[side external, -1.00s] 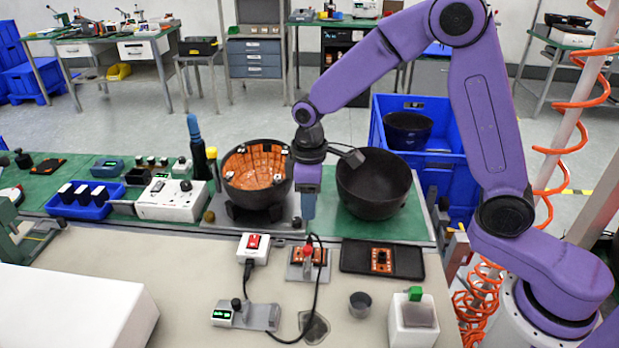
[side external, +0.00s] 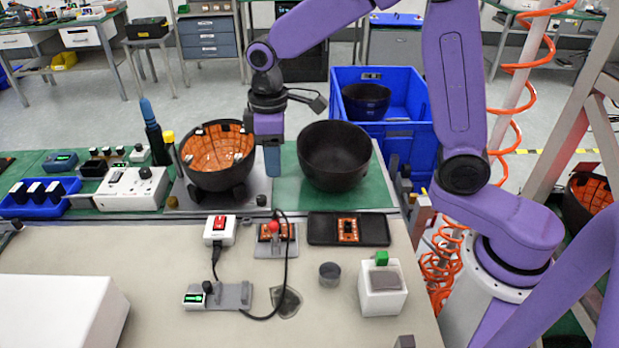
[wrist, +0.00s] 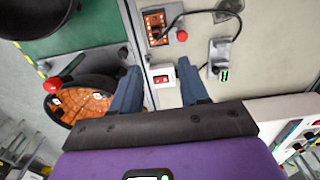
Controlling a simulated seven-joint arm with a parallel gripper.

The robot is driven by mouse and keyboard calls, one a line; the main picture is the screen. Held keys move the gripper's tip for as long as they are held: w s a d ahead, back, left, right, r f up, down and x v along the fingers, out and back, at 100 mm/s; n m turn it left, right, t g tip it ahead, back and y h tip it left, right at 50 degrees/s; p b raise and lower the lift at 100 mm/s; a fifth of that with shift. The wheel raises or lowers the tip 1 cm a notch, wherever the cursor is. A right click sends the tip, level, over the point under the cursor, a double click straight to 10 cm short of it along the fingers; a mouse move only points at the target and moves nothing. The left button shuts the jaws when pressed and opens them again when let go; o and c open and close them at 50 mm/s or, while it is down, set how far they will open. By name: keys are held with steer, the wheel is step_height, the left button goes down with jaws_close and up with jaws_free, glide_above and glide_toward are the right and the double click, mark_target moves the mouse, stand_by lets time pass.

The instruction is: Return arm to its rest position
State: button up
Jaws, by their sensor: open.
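My gripper (side external: 272,160) hangs pointing down over the bench, between the orange-lined black bowl (side external: 217,158) and the empty black bowl (side external: 335,155). In the wrist view the two blue fingers of my gripper (wrist: 160,92) are spread apart with nothing between them. The white box with a red switch (wrist: 163,77) shows beyond the fingers. It also shows on the bench in the side view (side external: 219,230). An orange board in a grey fixture (side external: 277,240) with a red-topped lever lies in front of my gripper.
A black tray (side external: 375,230) holds another orange board. A small grey cup (side external: 330,274) and a white block with a green top piece (side external: 382,290) stand at front right. A black cable (side external: 287,270) loops over the bench. A blue crate (side external: 410,135) stands behind.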

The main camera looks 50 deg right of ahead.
steer(key=s+d+n, duration=0.1)
steer(key=s+d, duration=0.2)
steer(key=s, duration=0.6)
steer(key=s+d+n, duration=0.1)
steer(key=s+d, duration=0.2)
steer(key=s, duration=0.6)
steer(key=s+d+n, duration=0.1)
steer(key=s+d, duration=0.2)
steer(key=s, duration=0.6)
steer(key=shift+d+r, duration=0.3)
